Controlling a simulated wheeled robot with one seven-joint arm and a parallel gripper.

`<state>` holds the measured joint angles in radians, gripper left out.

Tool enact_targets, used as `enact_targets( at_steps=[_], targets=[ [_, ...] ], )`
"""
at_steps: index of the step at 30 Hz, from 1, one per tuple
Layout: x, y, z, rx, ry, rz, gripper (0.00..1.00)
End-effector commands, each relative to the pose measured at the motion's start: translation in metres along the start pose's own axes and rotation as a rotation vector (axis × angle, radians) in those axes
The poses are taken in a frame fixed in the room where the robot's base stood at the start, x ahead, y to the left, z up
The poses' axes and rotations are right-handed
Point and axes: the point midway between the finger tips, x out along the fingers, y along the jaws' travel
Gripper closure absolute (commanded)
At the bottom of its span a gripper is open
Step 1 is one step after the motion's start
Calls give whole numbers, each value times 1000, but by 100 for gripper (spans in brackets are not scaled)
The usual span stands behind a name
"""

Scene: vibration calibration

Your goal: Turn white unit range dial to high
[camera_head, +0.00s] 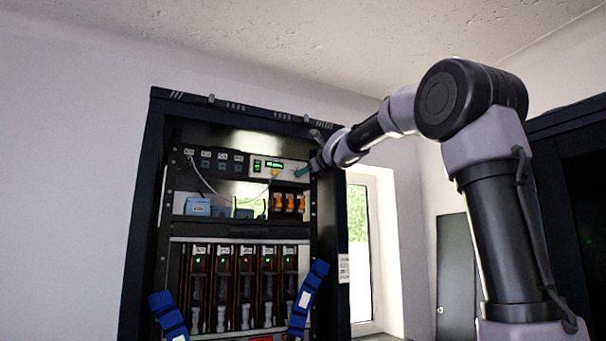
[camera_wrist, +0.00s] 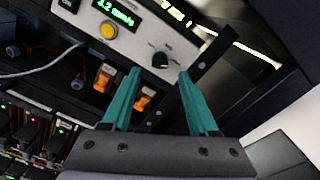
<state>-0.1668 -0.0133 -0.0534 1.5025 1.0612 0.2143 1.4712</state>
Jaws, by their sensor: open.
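The white unit (camera_head: 263,168) sits in the upper part of the rack, with a green lit display (camera_wrist: 115,12) and a yellow button (camera_wrist: 109,32). Its black range dial (camera_wrist: 160,59) shows in the wrist view, with small marks around it that are too small to read. My gripper (camera_wrist: 160,72) has two teal fingers, open, one on each side of the dial in that view. The fingers look empty, and I cannot tell whether they touch the dial. In the head view my gripper (camera_head: 302,171) is at the right end of the white unit and hides the dial.
The black rack (camera_head: 148,215) frames the unit. Orange switches (camera_wrist: 142,100) sit just below it, and a white cable (camera_head: 205,182) hangs at the left. Blue straps (camera_head: 308,297) hang lower down. A window (camera_head: 361,250) is at the right.

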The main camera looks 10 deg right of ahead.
Motion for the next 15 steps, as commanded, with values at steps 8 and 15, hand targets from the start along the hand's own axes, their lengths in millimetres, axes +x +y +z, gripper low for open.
enact_targets(
  at_steps=[8, 15],
  targets=[
    [-53, 0, 0, 0, 0, 0, 40],
    [-69, 1, -1, 0, 1, 1, 40]
  ],
)
